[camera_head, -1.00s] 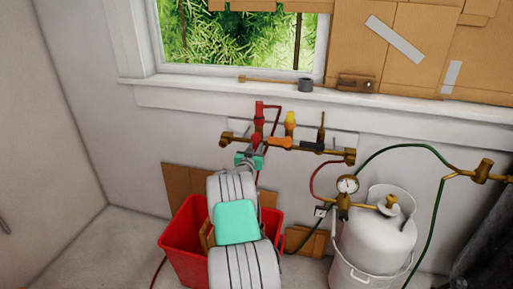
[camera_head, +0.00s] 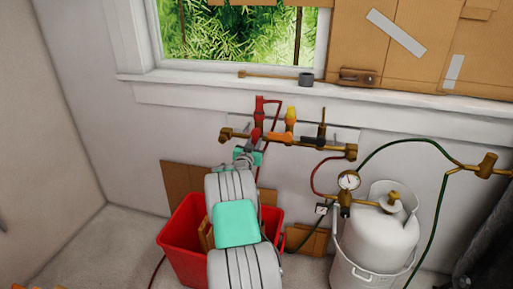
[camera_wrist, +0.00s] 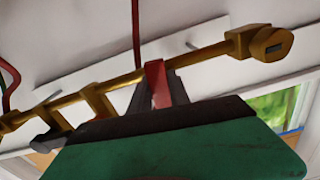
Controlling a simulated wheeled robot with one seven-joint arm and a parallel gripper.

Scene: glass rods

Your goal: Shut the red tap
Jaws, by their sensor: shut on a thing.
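The red tap (camera_head: 256,134) is at the left part of a brass pipe manifold (camera_head: 335,151) on the wall below the window. My gripper (camera_head: 251,146) reaches up to it from below. In the wrist view the red handle (camera_wrist: 155,80) stands between the two dark fingers of my gripper (camera_wrist: 160,88), which are shut on it. The dark and green body of my gripper hides the handle's lower end in that view.
An orange tap (camera_head: 309,138) and a dark tap sit to the right on the same manifold. A red bin (camera_head: 183,252) stands below. A white gas cylinder (camera_head: 378,240) with a gauge (camera_head: 349,181) and green hose stands to the right.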

